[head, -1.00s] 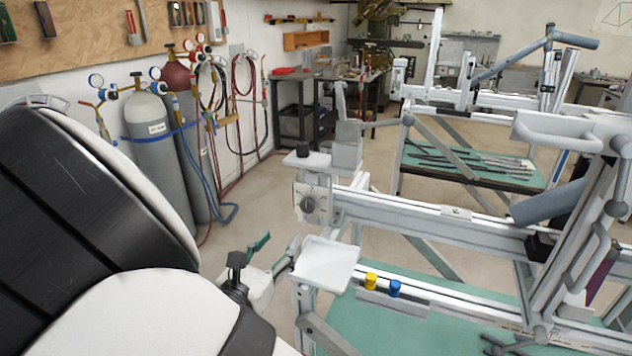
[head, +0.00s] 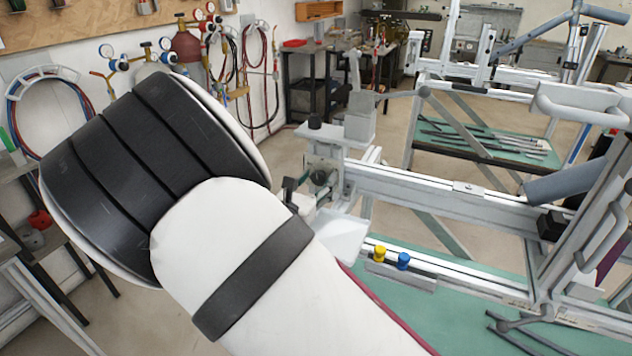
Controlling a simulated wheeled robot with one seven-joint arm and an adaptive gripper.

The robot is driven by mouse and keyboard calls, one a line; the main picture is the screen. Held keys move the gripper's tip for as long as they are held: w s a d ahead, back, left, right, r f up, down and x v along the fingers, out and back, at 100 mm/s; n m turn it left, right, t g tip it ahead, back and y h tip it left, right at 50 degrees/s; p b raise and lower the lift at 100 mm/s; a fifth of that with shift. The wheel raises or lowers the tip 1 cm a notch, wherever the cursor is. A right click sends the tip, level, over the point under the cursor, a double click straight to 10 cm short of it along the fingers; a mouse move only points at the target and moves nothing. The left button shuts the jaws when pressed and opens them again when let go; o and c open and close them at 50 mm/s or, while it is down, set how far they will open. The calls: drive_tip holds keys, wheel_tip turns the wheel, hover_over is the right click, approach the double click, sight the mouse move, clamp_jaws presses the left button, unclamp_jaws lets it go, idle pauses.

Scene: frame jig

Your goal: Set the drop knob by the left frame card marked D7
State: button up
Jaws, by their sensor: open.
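A dark round knob (head: 320,178) sits on the pale block at the left end of the jig's rail. A second, black knob (head: 315,122) stands on top of the plate above it. I cannot tell which is the drop knob. No card marked D7 can be read in the head view. My gripper (head: 295,190) is just left of the block, mostly hidden behind my own arm. Only dark finger parts show, open, close beside the round knob; I cannot tell whether they touch it.
A white tray (head: 342,238) hangs below the knob block. A yellow piece (head: 379,253) and a blue piece (head: 403,260) stand right of it on the lower rail. The long jig rail (head: 440,195) runs right. Gas hoses and a workbench stand behind.

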drive_tip(key=c, duration=1.1)
drive_tip(key=shift+n, duration=0.3)
drive_tip(key=shift+s+r+n+p, duration=0.1)
drive_tip(key=shift+n+p, duration=0.8)
drive_tip(key=shift+p, duration=0.05)
drive_tip(key=n+p, duration=0.2)
drive_tip(key=n, duration=0.1)
drive_tip(key=n+p, duration=0.2)
drive_tip(key=n, duration=0.4)
drive_tip(key=shift+n, duration=0.3)
